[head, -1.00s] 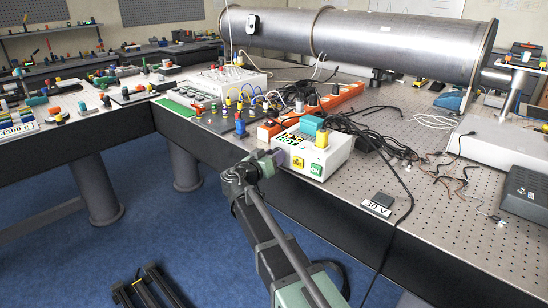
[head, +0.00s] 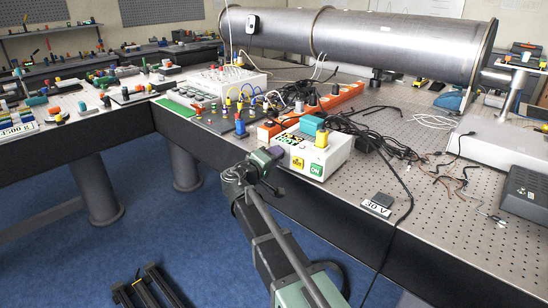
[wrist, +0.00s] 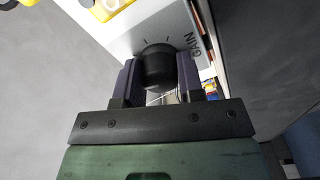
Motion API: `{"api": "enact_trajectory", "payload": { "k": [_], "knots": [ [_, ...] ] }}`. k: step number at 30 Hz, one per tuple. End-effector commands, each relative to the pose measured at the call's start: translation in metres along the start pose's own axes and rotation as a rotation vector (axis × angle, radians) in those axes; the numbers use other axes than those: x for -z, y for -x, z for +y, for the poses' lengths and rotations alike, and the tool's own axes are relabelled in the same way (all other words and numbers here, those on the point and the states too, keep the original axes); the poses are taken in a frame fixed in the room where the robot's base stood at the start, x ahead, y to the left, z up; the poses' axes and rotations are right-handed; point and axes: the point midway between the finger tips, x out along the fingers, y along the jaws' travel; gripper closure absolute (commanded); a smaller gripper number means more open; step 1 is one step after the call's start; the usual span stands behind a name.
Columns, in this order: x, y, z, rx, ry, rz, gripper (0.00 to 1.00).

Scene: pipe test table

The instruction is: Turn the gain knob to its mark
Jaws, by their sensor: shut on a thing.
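The gain knob (wrist: 158,66) is black and round, on the light panel of a box, beside the printed word GAIN (wrist: 203,40). My gripper (wrist: 158,78) has its two purple fingers on either side of the knob, shut on it. Two short dark lines (wrist: 157,42) are on the panel just beyond the knob. No pointer on the knob can be made out. In the head view my gripper (head: 268,157) is at the left front of the white box (head: 337,160), and the knob is hidden there.
The box carries a yellow-topped part (head: 321,138), a teal block (head: 311,125) and a green ON label (head: 315,170). Black cables (head: 375,140) lie to its right. An orange strip (head: 345,95) is behind it.

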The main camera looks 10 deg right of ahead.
Motion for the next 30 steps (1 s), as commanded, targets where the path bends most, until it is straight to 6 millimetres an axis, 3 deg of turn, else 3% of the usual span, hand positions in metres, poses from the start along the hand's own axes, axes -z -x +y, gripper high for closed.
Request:
{"api": "enact_trajectory", "payload": {
  "k": [30],
  "knots": [
    [-0.0004, 0.0005, 0.0001, 0.001, 0.963, 0.0, 0.88]
  ]
}}
